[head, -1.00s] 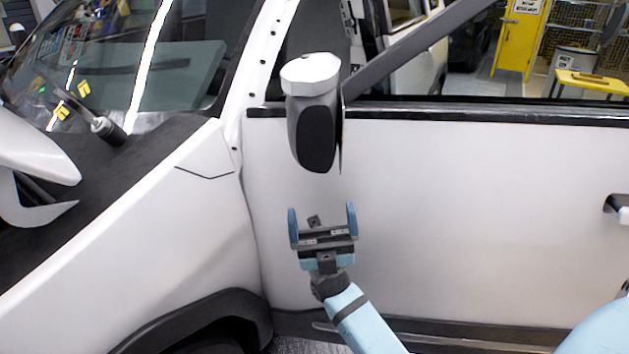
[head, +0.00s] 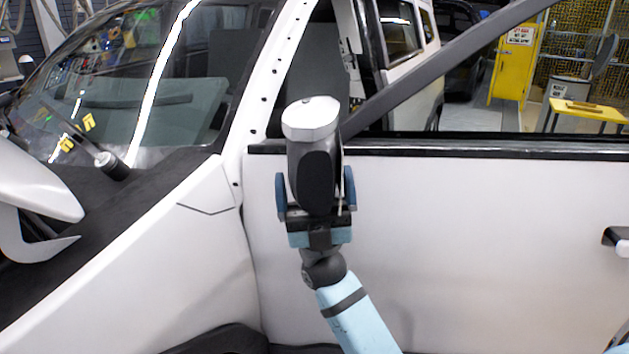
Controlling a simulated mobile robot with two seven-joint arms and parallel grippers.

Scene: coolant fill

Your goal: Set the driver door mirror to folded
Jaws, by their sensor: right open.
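The driver door mirror (head: 314,165) has a pale grey-white cap and a dark grey body and stands at the front upper corner of the white driver door (head: 480,240). My right gripper (head: 315,195) comes up from below and is open. Its two blue fingers stand on either side of the mirror's lower end, one left and one right. I cannot tell whether the fingers touch the mirror. The mirror's bottom edge is partly hidden by the gripper. My left gripper is not in view.
A dark diagonal bar (head: 440,68) crosses the window opening behind the mirror. The door handle (head: 616,238) is at the far right. The windshield (head: 130,80) and the white front fender (head: 150,260) lie to the left. The door face right of the gripper is clear.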

